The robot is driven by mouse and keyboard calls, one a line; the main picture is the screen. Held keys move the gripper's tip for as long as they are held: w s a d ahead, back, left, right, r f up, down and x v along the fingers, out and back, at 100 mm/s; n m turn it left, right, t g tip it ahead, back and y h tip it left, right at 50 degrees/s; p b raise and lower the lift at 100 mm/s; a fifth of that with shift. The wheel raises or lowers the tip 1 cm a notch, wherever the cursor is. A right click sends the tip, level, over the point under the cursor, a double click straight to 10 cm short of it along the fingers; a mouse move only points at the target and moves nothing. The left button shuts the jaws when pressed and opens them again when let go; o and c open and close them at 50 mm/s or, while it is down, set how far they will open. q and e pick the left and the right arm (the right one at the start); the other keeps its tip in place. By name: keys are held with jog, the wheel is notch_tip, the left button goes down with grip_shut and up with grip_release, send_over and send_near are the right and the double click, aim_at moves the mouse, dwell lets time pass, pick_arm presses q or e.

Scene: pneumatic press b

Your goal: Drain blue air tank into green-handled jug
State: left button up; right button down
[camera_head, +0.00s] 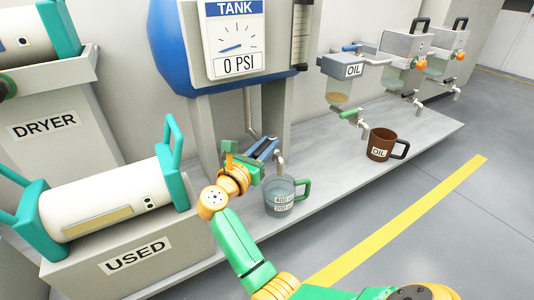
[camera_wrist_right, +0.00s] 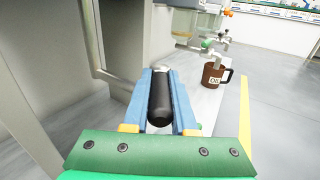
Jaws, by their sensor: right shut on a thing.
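The blue air tank (camera_head: 172,50) stands at the top, with a gauge panel (camera_head: 234,40) marked TANK and 0 PSI. A pipe runs down from it to a grey spout (camera_head: 280,160). The clear green-handled jug (camera_head: 279,197) stands upright below the spout, with 400 and 200 marks and what looks like bluish liquid inside. My right gripper (camera_head: 266,149) is beside the spout. In the right wrist view its blue fingers are shut on a black valve handle (camera_wrist_right: 160,97). The fingers hide most of the valve in the head view. My left gripper is not in view.
A brown OIL mug (camera_head: 380,144) stands on the grey ledge (camera_head: 330,180), right of the jug, near a green-handled oil tap (camera_head: 348,115). A white canister with teal handles (camera_head: 105,203) lies on the USED stand at left. Open floor lies beyond the ledge.

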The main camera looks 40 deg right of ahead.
dwell(0.4)
jog(key=c, duration=0.7)
grip_release()
